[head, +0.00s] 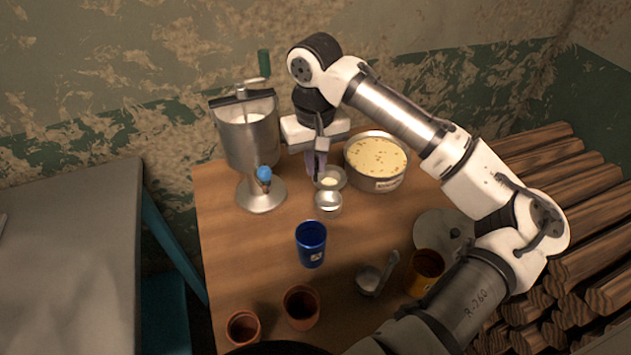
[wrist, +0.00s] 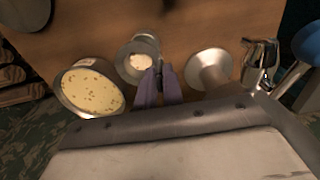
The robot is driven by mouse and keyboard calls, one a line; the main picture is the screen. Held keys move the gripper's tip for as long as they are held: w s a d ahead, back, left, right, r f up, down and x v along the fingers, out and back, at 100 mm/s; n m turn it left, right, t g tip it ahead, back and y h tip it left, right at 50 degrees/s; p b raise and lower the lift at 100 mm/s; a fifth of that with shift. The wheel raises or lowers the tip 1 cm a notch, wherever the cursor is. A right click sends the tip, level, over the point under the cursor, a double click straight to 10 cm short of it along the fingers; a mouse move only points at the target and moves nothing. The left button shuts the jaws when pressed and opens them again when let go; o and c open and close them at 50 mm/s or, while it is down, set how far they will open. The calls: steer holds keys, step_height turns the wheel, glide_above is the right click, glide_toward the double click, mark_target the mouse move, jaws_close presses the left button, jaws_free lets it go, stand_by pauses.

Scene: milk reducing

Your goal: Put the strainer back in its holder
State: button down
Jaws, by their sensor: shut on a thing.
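My gripper (head: 317,178) points down, shut at the small metal strainer (head: 331,180), between the steel machine and the pot. In the wrist view the fingertips (wrist: 160,70) meet at the right edge of the strainer (wrist: 138,66), a round metal piece with a pale middle. The part gripped is mostly hidden by the fingers. A small metal cup, which looks like the holder (head: 328,205), stands right by the strainer on its near side. I cannot tell whether the two touch or whether the strainer is seated.
A pot of pale yellow liquid (head: 376,158) stands close on the right. The steel machine (head: 248,135) with a blue-knobbed tap stands left. Nearer are a blue cup (head: 311,244), a metal ladle-like cup (head: 368,281), an orange cup (head: 425,272) and clay cups (head: 301,308).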

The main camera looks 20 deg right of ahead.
mark_target(315, 181)
steer(key=shift+f+p, duration=0.3)
steer(key=shift+f, duration=2.95)
steer(key=c, duration=1.5)
jaws_free()
steer(key=shift+f, duration=0.1)
step_height(315, 181, up, 12)
steer(key=shift+r+b, duration=0.1)
steer(key=shift+b, duration=0.5)
